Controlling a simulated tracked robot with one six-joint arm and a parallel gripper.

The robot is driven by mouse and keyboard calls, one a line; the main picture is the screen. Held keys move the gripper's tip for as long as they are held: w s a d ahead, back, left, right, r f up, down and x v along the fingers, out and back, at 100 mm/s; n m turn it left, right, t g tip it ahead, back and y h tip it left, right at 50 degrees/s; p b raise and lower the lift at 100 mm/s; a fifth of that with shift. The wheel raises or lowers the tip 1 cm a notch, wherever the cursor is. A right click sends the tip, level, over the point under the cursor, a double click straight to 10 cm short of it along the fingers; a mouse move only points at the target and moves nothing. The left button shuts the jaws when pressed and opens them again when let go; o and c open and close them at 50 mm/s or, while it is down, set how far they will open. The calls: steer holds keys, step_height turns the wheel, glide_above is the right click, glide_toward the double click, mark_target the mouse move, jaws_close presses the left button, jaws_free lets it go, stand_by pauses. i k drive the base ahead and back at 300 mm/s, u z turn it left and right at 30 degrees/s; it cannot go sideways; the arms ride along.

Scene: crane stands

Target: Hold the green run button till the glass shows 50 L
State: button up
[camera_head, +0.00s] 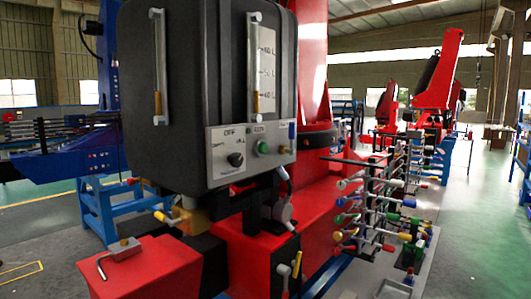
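A black tank (205,90) stands large in the left middle of the head view. On its front is a light grey control panel (218,172). The green run button (262,149) sits on the panel under a small label that seems to read RUN. A sight glass (254,60) runs upright on the tank above the button, beside a scale plate (268,72) with several litre marks. Amber liquid fills the bottom of this glass, its top near the lowest visible mark; the figures are too small to read surely. My gripper is not in view, and nothing touches the button.
A black selector knob (235,159) is left of the button. A second sight glass (158,65) is on the tank's left. A red box (150,270) stands low in front. A lever bank with coloured knobs (370,205) stands right. Green floor (480,220) at far right looks open.

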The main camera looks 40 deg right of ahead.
mark_target(263, 147)
steer(key=z, duration=1.05)
